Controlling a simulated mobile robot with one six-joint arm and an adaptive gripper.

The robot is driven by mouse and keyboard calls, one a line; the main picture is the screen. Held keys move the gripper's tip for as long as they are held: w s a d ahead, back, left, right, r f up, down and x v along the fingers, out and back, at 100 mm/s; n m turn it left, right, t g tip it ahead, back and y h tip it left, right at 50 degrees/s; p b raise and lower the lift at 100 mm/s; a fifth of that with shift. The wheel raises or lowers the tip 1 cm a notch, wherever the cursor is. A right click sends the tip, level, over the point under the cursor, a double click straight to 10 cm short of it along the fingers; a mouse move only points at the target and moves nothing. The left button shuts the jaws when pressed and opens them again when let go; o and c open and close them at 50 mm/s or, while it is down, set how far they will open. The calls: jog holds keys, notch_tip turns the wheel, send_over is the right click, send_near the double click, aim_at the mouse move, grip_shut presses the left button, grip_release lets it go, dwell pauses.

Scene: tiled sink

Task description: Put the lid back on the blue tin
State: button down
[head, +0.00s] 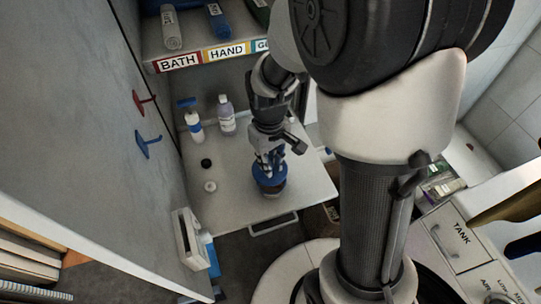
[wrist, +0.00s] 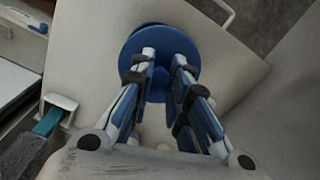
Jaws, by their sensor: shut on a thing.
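The blue lid (wrist: 128,62) is a round disc with a raised middle, seen from above in the wrist view. My gripper (wrist: 162,72) is shut on the lid's middle part, with one finger on each side. In the head view my gripper (head: 269,163) points down over the white table, with the blue lid (head: 259,180) at its tips. A brownish round body (head: 271,194), likely the tin, shows directly below the lid. The lid hides most of it, so I cannot tell whether the two touch or are aligned.
Two bottles, one blue and white (head: 195,127) and one pale (head: 227,116), stand at the table's back. A black cap (head: 206,163) and a white ring-like piece (head: 210,186) lie left of the lid. A labelled shelf (head: 205,57) overhangs behind. A grey panel (head: 90,130) borders the left.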

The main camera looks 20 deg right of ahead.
jog(key=shift+w+d+f+b, duration=0.35)
jog(key=shift+d+f, duration=0.1)
jog(key=shift+f, duration=0.15)
jog(key=shift+f+b, duration=2.1)
jog(key=shift+f, duration=0.45)
jog(key=shift+f, duration=0.15)
jog(key=c, duration=1.5)
grip_release()
jog(key=shift+o, duration=0.2)
jog(key=o, duration=0.5)
